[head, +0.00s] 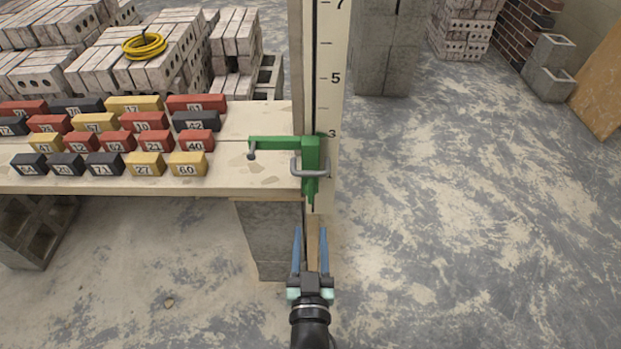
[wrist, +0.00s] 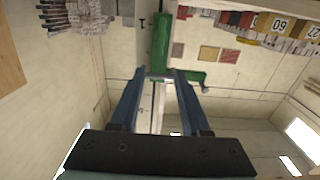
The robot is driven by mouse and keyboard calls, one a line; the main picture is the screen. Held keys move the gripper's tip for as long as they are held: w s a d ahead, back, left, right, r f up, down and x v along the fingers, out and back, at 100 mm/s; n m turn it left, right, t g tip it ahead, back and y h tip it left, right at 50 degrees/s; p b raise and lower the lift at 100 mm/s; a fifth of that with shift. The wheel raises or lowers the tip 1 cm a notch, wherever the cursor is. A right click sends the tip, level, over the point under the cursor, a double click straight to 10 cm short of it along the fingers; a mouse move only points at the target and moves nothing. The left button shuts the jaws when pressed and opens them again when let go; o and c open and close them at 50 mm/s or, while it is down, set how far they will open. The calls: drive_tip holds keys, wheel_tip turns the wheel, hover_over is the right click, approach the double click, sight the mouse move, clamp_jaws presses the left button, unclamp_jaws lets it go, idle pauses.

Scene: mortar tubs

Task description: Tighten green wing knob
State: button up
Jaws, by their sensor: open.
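A green clamp (head: 311,155) sits at the right end of the plank bench, against a tall white measuring staff (head: 329,85). Its green arm reaches left over the planks, and a grey U-shaped bar crosses its front. I cannot make out a separate green wing knob on it. My gripper (head: 310,231) is open and empty, its blue fingers pointing at the clamp from the near side, apart from it in the head view. In the wrist view the clamp (wrist: 161,45) shows beyond the fingertips of my gripper (wrist: 159,72); the gap there is hard to judge.
Numbered red, black and yellow blocks stand in rows on the plank bench (head: 235,180). Concrete blocks (head: 270,240) support its right end. Brick stacks and a yellow coil (head: 144,46) lie behind. The floor to the right (head: 480,220) is free.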

sight(310, 189)
drive_tip(key=w+b, duration=0.1)
drive_tip(key=w, duration=0.1)
drive_tip(key=w+b, duration=0.2)
drive_tip(key=w, duration=0.1)
drive_tip(key=w+b, duration=0.2)
drive_tip(key=w, duration=0.1)
drive_tip(key=shift+w+f, duration=0.15)
drive_tip(key=shift+f, duration=0.2)
drive_tip(key=shift+w+r+b, duration=0.1)
drive_tip(key=shift+w+b, duration=0.65)
drive_tip(key=shift+b, duration=0.3)
drive_tip(key=shift+w+r+b, duration=0.25)
drive_tip(key=shift+w+b, duration=0.05)
drive_tip(key=shift+w, duration=1)
clamp_jaws()
